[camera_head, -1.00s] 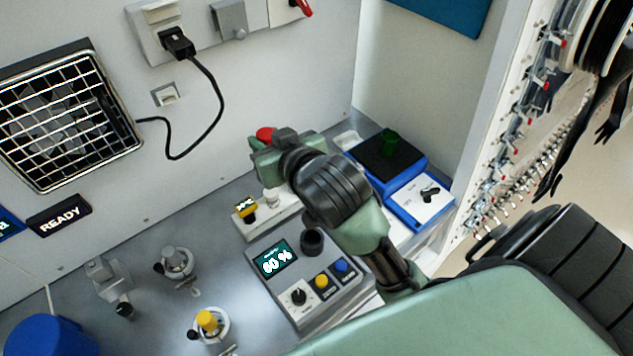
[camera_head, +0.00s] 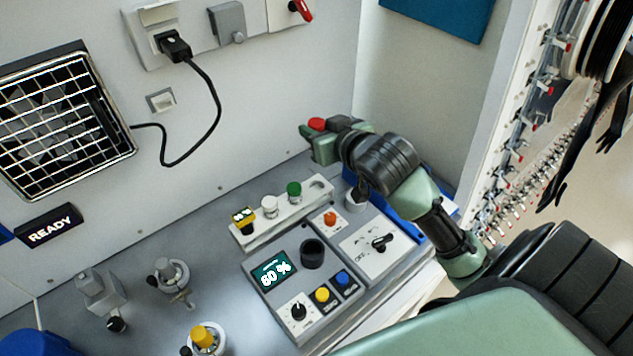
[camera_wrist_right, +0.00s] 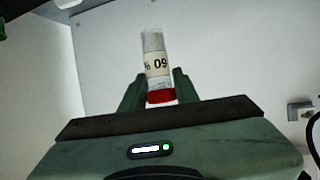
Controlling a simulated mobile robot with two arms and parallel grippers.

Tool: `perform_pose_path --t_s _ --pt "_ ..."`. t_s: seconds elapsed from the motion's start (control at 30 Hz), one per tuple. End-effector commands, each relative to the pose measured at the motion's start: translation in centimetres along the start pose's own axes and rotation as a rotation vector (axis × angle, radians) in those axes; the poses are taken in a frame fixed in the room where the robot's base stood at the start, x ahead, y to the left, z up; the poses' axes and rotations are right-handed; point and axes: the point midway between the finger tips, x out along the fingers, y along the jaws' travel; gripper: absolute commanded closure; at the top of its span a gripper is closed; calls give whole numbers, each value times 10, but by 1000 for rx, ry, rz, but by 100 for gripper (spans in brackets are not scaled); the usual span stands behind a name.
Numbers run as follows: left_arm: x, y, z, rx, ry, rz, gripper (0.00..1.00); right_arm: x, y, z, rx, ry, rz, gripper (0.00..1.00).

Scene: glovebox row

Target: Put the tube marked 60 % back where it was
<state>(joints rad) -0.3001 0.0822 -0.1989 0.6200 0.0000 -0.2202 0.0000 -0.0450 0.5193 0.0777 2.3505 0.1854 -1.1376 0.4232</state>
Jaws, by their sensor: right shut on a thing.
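My right gripper (camera_head: 318,143) is shut on the tube marked 60 % (camera_head: 317,124). Its red cap shows at the gripper in the head view, above and behind the rack. In the right wrist view the tube (camera_wrist_right: 154,58) stands between the fingers, its label upside down and its red band close to the jaws. The pale rack (camera_head: 283,213) holds a white-topped and a green-topped tube (camera_head: 294,189), with an empty hole towards its right end. The grey device in front has a dark round well (camera_head: 312,253) and a screen (camera_head: 272,270) reading 60 %. My left gripper is not in view.
A panel with a black knob (camera_head: 381,243) and an orange-red button (camera_head: 330,219) lies right of the well. My right arm partly hides a blue device. Valve fittings (camera_head: 168,276) stand on the left.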

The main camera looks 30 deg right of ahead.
Motion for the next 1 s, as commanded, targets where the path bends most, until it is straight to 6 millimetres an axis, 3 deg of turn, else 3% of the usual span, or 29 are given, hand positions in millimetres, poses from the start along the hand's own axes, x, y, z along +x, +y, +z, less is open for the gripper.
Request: perform_pose_path --t_s 0.1,0.33,0.57,0.8,1.0 --pt "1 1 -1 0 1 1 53 13 0 35 1 -9 0 100" --pt "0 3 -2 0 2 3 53 33 0 83 1 -4 1 100" --pt "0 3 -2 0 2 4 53 42 0 102 1 0 0 100" --pt "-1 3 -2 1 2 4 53 54 0 133 -1 -1 1 100" --pt "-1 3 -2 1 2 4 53 56 0 137 -1 2 0 100"
